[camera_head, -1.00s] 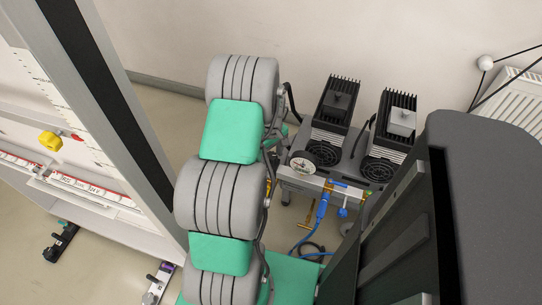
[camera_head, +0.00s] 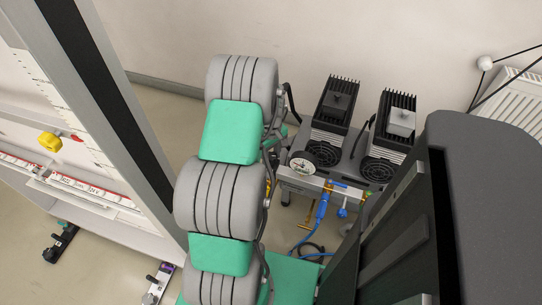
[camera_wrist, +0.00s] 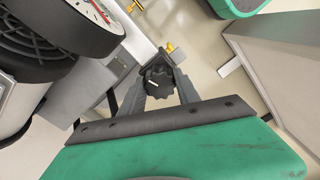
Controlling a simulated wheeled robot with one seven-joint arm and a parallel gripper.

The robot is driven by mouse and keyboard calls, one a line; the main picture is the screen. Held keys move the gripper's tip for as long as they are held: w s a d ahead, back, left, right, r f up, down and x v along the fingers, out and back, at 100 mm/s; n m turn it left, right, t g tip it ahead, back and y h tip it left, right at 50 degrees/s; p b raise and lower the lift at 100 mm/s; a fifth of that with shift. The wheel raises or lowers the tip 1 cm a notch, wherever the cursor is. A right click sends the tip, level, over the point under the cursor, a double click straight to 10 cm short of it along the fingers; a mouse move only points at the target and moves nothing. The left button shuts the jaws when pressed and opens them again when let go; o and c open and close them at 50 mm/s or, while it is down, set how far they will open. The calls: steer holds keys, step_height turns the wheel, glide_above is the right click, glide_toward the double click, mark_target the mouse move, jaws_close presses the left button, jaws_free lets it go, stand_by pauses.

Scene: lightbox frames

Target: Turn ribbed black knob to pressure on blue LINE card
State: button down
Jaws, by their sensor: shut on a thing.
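The ribbed black knob (camera_wrist: 159,80) shows in the wrist view, with a small white mark on its face. My gripper (camera_wrist: 160,88) is shut on it, one grey finger on each side. The round gauge (camera_wrist: 90,22) with a white face and black rim is at the upper left of the wrist view; it also shows in the head view (camera_head: 302,163), on the front of the compressor. In the head view the knob and the gripper's fingertips are hidden behind my arm. The blue LINE card cannot be made out in either view.
The compressor's two black finned motors (camera_head: 335,105) stand by the back wall. Brass fittings and a blue hose (camera_head: 322,207) sit at its front. A white panel with a yellow knob (camera_head: 50,141) is at the left. A white radiator (camera_head: 515,100) is at the right.

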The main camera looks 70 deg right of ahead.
steer(key=m, duration=0.4)
steer(key=shift+p, duration=0.3)
steer(key=m, duration=0.4)
steer(key=shift+m, duration=0.3)
steer(key=m, duration=0.4)
steer(key=shift+p, duration=0.4)
steer(key=m, duration=1)
steer(key=shift+d, duration=0.1)
steer(key=m, duration=0.5)
steer(key=shift+m+p, duration=0.3)
steer(key=shift+m, duration=0.1)
